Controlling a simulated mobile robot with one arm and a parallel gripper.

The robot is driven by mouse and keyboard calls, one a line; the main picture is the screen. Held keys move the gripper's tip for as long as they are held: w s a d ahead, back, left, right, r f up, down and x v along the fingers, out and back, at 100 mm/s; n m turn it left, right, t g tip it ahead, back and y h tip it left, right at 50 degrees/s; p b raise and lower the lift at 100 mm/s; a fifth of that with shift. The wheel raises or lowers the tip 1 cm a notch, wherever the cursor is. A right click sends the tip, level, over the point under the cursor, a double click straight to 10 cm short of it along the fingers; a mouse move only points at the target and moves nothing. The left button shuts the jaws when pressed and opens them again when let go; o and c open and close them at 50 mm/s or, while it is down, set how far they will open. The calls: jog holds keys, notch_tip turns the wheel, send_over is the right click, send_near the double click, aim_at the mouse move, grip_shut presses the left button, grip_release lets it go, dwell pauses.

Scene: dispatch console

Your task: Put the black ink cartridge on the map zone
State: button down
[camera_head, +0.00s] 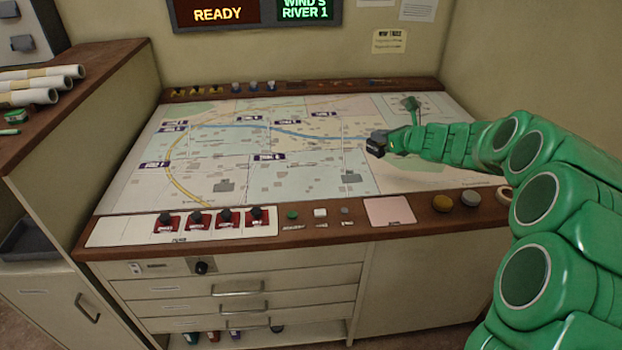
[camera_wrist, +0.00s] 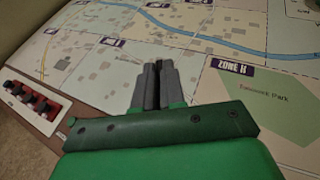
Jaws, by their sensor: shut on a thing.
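My gripper (camera_head: 380,141) is over the right half of the large map (camera_head: 270,115) on the console. Its grey fingers also show in the wrist view (camera_wrist: 155,70), nearly together. They are shut on a small dark thing, which looks like the black ink cartridge (camera_head: 375,150); a dark strip of it shows between the fingers in the wrist view (camera_wrist: 152,85). The fingers hide most of it. I cannot tell whether it touches the map.
Red switches (camera_head: 212,219) line the console's front left, with a pink pad (camera_head: 390,212) and round knobs (camera_head: 442,203) to the right. Small knobs (camera_head: 252,87) line the back edge. Rolled papers (camera_head: 40,85) lie on the left cabinet. Much of the map's surface is clear.

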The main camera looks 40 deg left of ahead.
jog(key=s+a+n+g, duration=0.35)
jog(key=s+a, duration=0.45)
jog(key=s, duration=0.5)
jog(key=shift+g+y, duration=0.35)
jog(key=shift+y, duration=0.05)
jog(key=shift+w+a+f, duration=5)
jog(key=shift+w+f, duration=0.05)
jog(key=shift+w, duration=0.05)
jog(key=shift+f, duration=1.35)
jog(key=shift+f, duration=0.1)
jog(key=c, duration=1.2)
grip_release()
